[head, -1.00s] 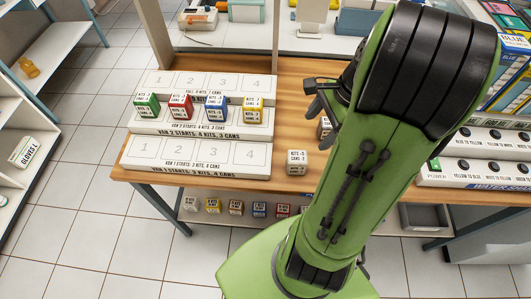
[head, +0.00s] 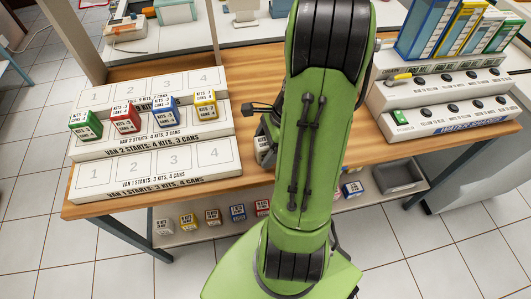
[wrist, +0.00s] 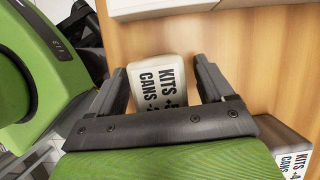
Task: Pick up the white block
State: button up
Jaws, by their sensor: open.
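A white block (wrist: 158,88) with KITS and CANS print lies on the wooden table between the two fingers of my gripper (wrist: 161,66) in the wrist view. The fingers are open, one on each side of it; I cannot tell whether they touch it.
A stepped white board (head: 150,170) stands at left, with green (head: 85,124), red (head: 125,119), blue (head: 165,114) and yellow (head: 206,103) blocks on its middle step; the front step is empty. A stepped stand (head: 440,93) with boxes is at right. A shelf below holds several blocks.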

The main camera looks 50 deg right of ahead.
aim_at(263, 142)
jog(key=shift+w+a+f, duration=0.15)
jog(key=shift+a+f, duration=0.05)
jog(key=shift+f, duration=0.45)
jog(key=shift+r, duration=0.1)
jog(key=shift+c, duration=0.5)
jog(key=c, duration=1)
notch_tip(263, 142, up, 10)
jog(key=p, duration=0.4)
jog(key=shift+p, duration=0.3)
